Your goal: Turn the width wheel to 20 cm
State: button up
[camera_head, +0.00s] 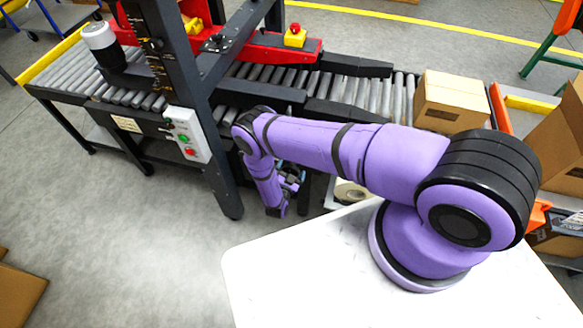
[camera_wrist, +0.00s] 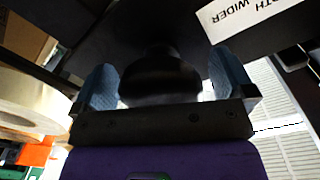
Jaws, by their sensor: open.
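My gripper (camera_wrist: 163,68) is open in the wrist view, with one blue fingertip on each side of a black round knob (camera_wrist: 160,84). The knob appears to be the width wheel or its handle, and the fingers look apart from it. Its scale or pointer does not show. A white label (camera_wrist: 245,14) beside it reads upside down, partly cut off, ending in "TH WIDER". In the head view my gripper (camera_head: 290,180) hangs low beside the conveyor's near side, and my purple arm hides the wheel there.
The roller conveyor (camera_head: 60,85) runs behind my arm, with a cardboard box (camera_head: 452,98) on it. A dark machine post (camera_head: 222,165) with a control box (camera_head: 187,137) stands left of my gripper. A pale tape roll (camera_wrist: 30,103) is close at the wrist view's left.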

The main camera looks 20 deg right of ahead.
jog(key=shift+w+d, duration=0.35)
jog(key=shift+w, duration=0.15)
jog(key=c, duration=0.9)
jog(key=shift+n, duration=0.4)
